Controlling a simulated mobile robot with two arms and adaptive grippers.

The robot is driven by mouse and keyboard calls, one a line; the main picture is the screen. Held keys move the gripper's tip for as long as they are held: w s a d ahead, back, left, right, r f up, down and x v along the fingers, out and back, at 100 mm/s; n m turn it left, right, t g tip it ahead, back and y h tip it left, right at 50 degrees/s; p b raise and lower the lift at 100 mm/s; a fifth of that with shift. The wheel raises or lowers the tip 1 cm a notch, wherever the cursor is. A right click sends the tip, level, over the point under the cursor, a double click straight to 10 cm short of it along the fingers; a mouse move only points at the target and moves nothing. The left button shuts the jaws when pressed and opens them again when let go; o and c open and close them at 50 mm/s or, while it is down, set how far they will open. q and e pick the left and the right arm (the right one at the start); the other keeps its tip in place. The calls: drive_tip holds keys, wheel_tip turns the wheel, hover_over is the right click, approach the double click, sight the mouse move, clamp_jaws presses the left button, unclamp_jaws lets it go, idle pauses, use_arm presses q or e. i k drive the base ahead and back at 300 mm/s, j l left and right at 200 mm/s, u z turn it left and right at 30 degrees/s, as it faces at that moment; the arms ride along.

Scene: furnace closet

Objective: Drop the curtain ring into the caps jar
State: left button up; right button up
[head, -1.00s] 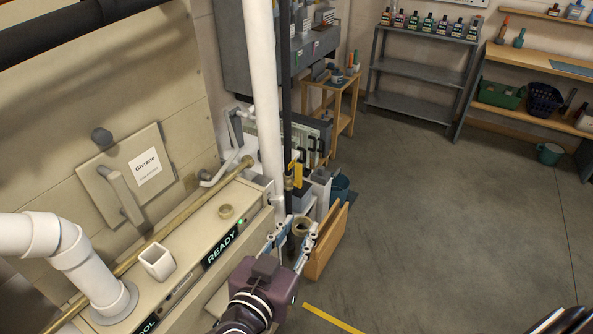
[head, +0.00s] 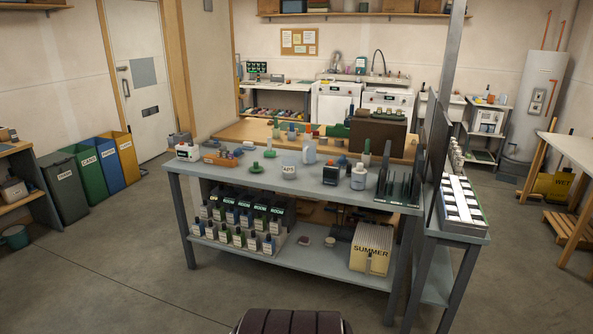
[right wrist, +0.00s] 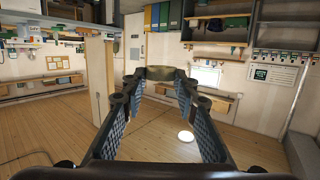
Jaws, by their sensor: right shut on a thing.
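The curtain ring (right wrist: 160,73) is a dull brass-brown band, seen in the right wrist view between the fingertips of my right gripper (right wrist: 158,82). The gripper is shut on it, and the ring is held up in the air, clear of any surface. In the head view, a small pale jar (head: 289,171) with a white label that seems to read CAPS stands on the grey workbench (head: 325,188), near the middle of its top. The right gripper's fingers are outside the head view. My left gripper is in neither view.
Beside the jar stand a green knobbed piece (head: 254,168), a white bottle (head: 309,152), a dark-labelled box (head: 330,175) and a round white bottle (head: 358,177). Upright dark dividers (head: 400,180) fill the bench's right end. Open floor (head: 125,250) lies left of the bench.

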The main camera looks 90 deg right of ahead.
sight(291, 172)
drive_tip(key=z, duration=2.75)
